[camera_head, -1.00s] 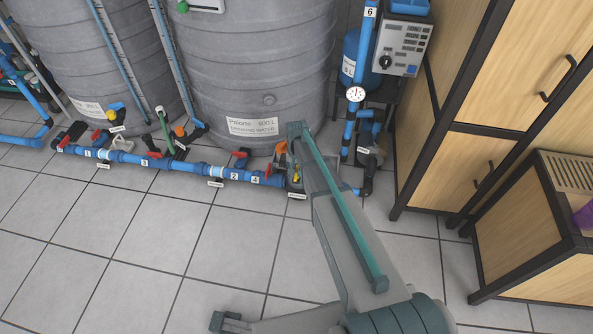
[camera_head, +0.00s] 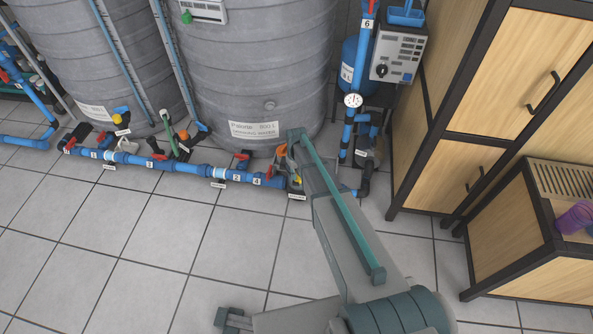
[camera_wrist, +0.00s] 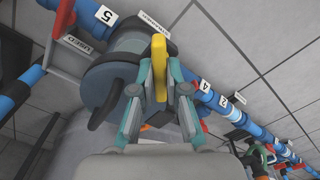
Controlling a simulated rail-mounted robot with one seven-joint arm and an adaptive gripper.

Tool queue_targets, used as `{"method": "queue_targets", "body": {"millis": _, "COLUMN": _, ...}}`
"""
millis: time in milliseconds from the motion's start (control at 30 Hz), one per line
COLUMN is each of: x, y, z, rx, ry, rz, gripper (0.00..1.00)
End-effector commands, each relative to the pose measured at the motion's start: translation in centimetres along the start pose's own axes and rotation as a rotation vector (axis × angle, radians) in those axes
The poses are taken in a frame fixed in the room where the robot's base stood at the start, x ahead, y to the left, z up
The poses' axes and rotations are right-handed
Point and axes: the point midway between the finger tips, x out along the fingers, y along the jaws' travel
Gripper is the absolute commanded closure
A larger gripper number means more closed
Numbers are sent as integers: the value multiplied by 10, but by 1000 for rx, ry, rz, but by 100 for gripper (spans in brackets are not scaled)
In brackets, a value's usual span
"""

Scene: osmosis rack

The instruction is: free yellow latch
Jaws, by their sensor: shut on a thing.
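The yellow latch (camera_wrist: 159,66) stands up between the fingertips of my gripper (camera_wrist: 158,92) in the wrist view. My gripper is shut on it, one teal finger on each side. In the head view the yellow latch (camera_head: 298,180) is a small spot beside the end of my arm, at the right end of the low pipe run. My gripper's fingers are mostly hidden by my arm there.
Blue pipes (camera_head: 190,168) with red valve handles run along the floor in front of two large grey tanks (camera_head: 265,75). A control box (camera_head: 400,55) and a gauge (camera_head: 353,100) stand behind my arm. Wooden cabinets (camera_head: 510,75) close off the right.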

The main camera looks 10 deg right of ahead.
Motion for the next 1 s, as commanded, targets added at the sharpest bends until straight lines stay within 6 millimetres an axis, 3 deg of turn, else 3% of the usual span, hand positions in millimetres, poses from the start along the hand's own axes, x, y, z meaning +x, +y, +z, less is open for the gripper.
{"method": "queue_targets", "body": {"millis": 600, "x": -2, "y": 0, "z": -1, "rx": -576, "ry": 0, "rz": 0, "gripper": 100}}
{"method": "queue_targets", "body": {"millis": 1000, "x": -1, "y": 0, "z": -1, "rx": -822, "ry": 2, "rz": 1, "gripper": 100}}
